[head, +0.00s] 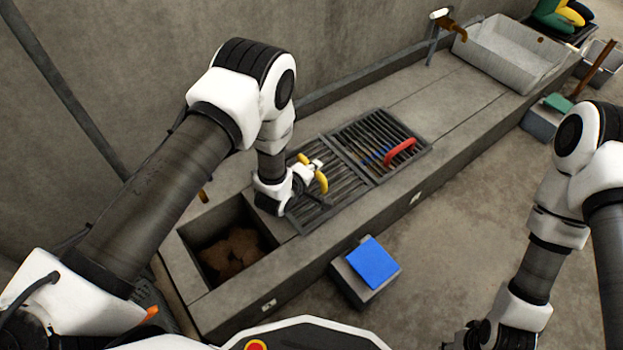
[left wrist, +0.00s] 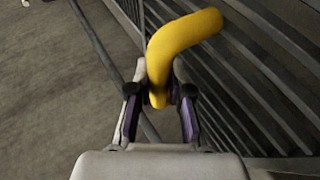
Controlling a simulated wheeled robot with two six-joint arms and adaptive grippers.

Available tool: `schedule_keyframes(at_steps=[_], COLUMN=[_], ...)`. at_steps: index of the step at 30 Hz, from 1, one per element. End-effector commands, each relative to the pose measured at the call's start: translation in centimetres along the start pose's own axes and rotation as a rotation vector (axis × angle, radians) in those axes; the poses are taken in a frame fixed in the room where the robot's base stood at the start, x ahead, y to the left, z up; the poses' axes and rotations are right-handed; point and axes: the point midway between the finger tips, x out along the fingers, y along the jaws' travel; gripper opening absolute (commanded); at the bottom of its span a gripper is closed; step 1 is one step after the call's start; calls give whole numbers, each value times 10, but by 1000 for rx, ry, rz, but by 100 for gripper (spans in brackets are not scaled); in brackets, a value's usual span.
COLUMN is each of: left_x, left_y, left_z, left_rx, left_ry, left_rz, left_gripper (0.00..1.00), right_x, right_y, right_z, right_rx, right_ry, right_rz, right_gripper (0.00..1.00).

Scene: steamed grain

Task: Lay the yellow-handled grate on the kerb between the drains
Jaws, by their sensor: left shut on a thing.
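The yellow-handled grate (head: 309,217) is a dark barred panel right of an open drain (head: 226,247) that has brown matter in it. Its curved yellow handle (head: 320,181) stands up from the bars. My left gripper (head: 316,170) is shut on this handle; the left wrist view shows the yellow handle (left wrist: 182,48) between the fingers. The red-handled grate (head: 378,143) lies directly to its right, and the two edges look close together. I cannot tell whether the held grate rests on the kerb (head: 262,278) or hangs slightly above it. My right gripper (head: 462,336) is low at right, partly cut off.
A blue-topped grey block (head: 368,268) stands on the floor in front of the kerb. A pale basin (head: 508,50) and a tap (head: 447,22) are at the far end. A wall runs behind. The slab right of the red-handled grate is clear.

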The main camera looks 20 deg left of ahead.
Motion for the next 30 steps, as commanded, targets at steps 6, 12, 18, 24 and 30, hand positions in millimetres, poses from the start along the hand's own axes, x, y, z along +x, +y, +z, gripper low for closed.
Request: schedule_keyframes(at_steps=[6, 12, 18, 24, 30], left_x=[20, 25, 25, 25, 25], left_y=[-18, -26, -26, -29, -29], left_z=[-4, -2, -1, -1, -1], left_rx=[1, 1, 0, 0, 0], left_ry=[1, 2, 2, 1, 1], left_rz=[3, 5, 4, 1, 1], left_gripper=[0, 0, 0, 44, 44], right_x=[24, 30, 29, 30, 30], right_y=[0, 0, 0, 0, 0], right_z=[0, 0, 0, 0, 0], right_rx=[0, 0, 0, 0, 0], right_ry=[0, 0, 0, 0, 0], right_rz=[0, 0, 0, 0, 0], right_gripper=[40, 40, 40, 40, 40])
